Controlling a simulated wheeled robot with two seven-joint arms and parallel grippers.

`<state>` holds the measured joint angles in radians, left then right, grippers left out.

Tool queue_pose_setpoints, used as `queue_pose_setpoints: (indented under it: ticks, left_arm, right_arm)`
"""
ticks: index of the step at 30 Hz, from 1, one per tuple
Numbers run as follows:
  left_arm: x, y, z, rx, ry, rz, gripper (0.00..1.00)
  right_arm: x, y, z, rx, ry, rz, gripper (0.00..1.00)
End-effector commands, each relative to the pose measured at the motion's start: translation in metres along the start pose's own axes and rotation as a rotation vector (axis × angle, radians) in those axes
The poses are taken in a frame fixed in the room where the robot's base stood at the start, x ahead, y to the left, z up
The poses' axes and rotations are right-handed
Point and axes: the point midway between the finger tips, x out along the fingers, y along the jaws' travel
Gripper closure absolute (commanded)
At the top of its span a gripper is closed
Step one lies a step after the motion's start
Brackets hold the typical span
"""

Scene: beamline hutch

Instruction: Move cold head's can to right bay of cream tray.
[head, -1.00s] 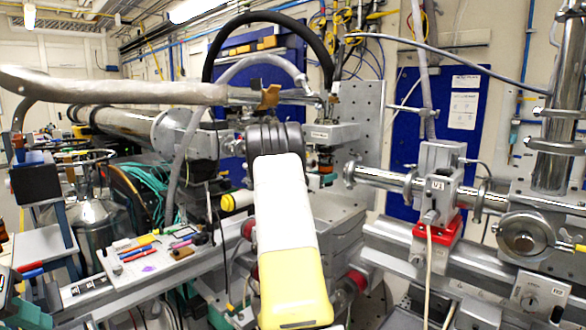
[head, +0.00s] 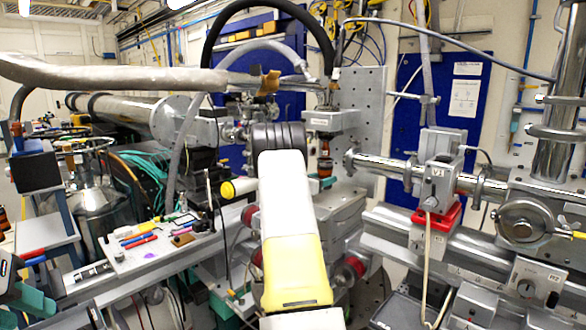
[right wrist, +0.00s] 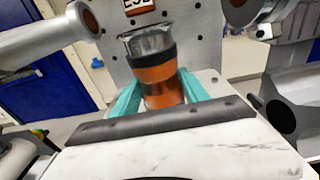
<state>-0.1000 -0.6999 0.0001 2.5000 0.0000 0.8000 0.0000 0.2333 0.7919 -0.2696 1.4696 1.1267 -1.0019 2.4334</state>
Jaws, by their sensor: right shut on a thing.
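The can (right wrist: 155,72) is orange with a black band and a silvery upper part. My right gripper (right wrist: 160,88) is shut on it, with a teal finger on each side. In the head view the can (head: 325,166) is small, below the grey cold head block (head: 331,119), with a dark and copper-coloured part (head: 325,140) between them. My arm hides most of the right gripper there. My left gripper (head: 34,299) shows only partly at the lower left, with teal finger parts; its opening is unclear. I cannot make out a cream tray with bays.
A pale board (head: 150,248) with several pens lies at the left. The red-based V1 valve (head: 437,180) and its steel pipe stand to the right of the can. A perforated grey plate (head: 360,115) rises behind the cold head. A thick grey hose (head: 130,82) crosses above.

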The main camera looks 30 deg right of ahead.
Motion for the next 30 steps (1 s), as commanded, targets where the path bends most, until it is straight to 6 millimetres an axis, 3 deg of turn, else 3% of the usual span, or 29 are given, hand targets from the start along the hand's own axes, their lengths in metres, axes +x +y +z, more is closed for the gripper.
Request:
queue_pose_setpoints:
  ticks: [30]
  left_arm:
    - [0.0,0.0,0.0,0.0,0.0,0.0,0.64]
  right_arm:
    - [-0.057,0.001,-0.003,0.002,0.0,0.001,0.93]
